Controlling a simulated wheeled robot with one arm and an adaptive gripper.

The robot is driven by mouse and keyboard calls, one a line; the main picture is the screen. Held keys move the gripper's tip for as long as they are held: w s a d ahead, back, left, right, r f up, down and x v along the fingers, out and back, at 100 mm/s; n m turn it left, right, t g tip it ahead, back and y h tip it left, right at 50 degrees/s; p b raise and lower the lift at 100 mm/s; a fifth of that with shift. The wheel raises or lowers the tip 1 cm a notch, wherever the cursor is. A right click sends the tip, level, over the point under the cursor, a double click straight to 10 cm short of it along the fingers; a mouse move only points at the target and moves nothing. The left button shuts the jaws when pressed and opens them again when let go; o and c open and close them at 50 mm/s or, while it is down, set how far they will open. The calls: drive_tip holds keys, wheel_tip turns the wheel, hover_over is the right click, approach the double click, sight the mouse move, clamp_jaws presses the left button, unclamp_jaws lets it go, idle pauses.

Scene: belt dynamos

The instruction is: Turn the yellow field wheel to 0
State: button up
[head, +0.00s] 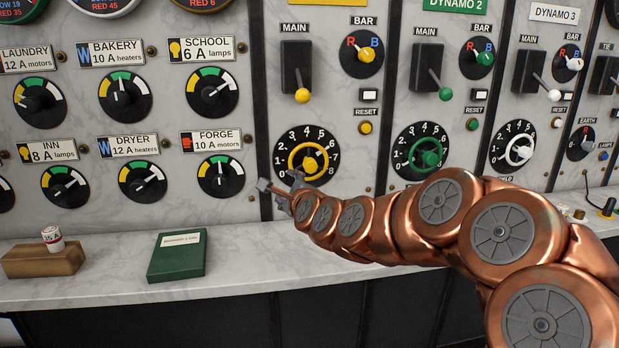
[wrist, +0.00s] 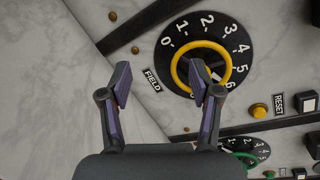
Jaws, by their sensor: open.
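The yellow field wheel (head: 294,149) is a round ring with a central knob, mounted on a black dial (head: 329,148) with white numbers. It is on the yellow-marked panel below the RESET row. In the wrist view, the yellow wheel (wrist: 186,53) shows at upper right, with 0 at its left. My right fingertip covers part of it, and I cannot tell which number it points to. My gripper (wrist: 161,82) is open and empty. In the head view, my gripper (head: 272,194) is at the lower left of the dial; contact with the wheel cannot be told.
A yellow RESET button (wrist: 259,111) is near the dial. The yellow MAIN lever (head: 302,95) stands above it. A green wheel (head: 427,153) and a white wheel (head: 519,150) are to the right. A green book (head: 176,257) and wooden block (head: 42,262) lie on the marble ledge.

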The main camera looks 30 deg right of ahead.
sight(310, 167)
drive_tip(key=d+m+h, duration=0.1)
drive_tip(key=d, duration=0.1)
drive_tip(key=d+r+m+h, duration=0.1)
drive_tip(key=d+m, duration=0.1)
drive_tip(key=d, duration=0.1)
drive_tip(key=w+d+m+h, duration=0.1)
drive_tip(key=d+m, duration=0.1)
drive_tip(key=d, duration=0.1)
drive_tip(key=shift+d+r+t+h+b, duration=0.1)
drive_tip(key=shift+r+t+h+b, duration=0.1)
drive_tip(key=shift+t+h+b, duration=0.15)
drive_tip(key=shift+p+x, duration=0.4)
drive_tip(key=shift+x, duration=2.85)
drive_tip(key=c, duration=1)
drive_tip(key=shift+c, duration=0.7)
